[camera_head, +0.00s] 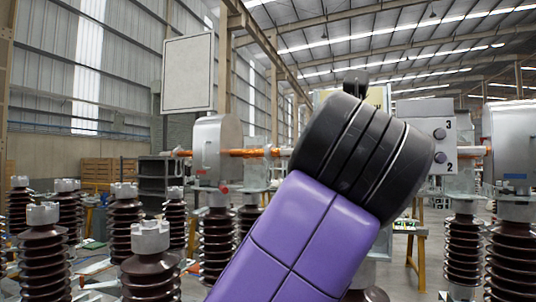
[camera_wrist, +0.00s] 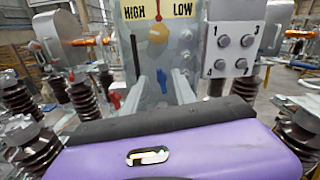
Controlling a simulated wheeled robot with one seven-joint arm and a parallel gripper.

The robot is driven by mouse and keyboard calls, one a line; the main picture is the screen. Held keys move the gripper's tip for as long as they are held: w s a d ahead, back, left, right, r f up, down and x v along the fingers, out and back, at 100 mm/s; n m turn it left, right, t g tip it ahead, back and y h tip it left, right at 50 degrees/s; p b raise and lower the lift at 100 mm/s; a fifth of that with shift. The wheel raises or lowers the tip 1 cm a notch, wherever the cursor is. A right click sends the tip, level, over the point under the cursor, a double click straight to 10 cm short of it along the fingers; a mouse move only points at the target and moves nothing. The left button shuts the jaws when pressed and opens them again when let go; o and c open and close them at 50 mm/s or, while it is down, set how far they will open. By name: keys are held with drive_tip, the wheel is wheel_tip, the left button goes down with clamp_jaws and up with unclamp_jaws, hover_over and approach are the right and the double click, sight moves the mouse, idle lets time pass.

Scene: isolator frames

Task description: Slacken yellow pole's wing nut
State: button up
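No wing nut on a yellow pole can be made out in either view. In the wrist view a grey panel (camera_wrist: 185,62) stands ahead, with a yellow HIGH/LOW plate (camera_wrist: 158,10) at its top. A round orange-yellow part (camera_wrist: 158,33) sits below that plate. My purple and black arm fills the middle of the head view and the bottom of the wrist view.
A grey box with numbered knobs (camera_wrist: 234,48) is right of the panel; it also shows in the head view (camera_head: 432,148). Brown ribbed insulators (camera_head: 150,262) stand on both sides. A grey housing with a copper-coloured bar (camera_head: 217,146) is at left.

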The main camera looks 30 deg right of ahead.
drive_tip(key=p+x, duration=0.1)
drive_tip(key=x, duration=0.3)
drive_tip(key=shift+w+d, duration=0.15)
drive_tip(key=shift+w, duration=0.1)
clamp_jaws()
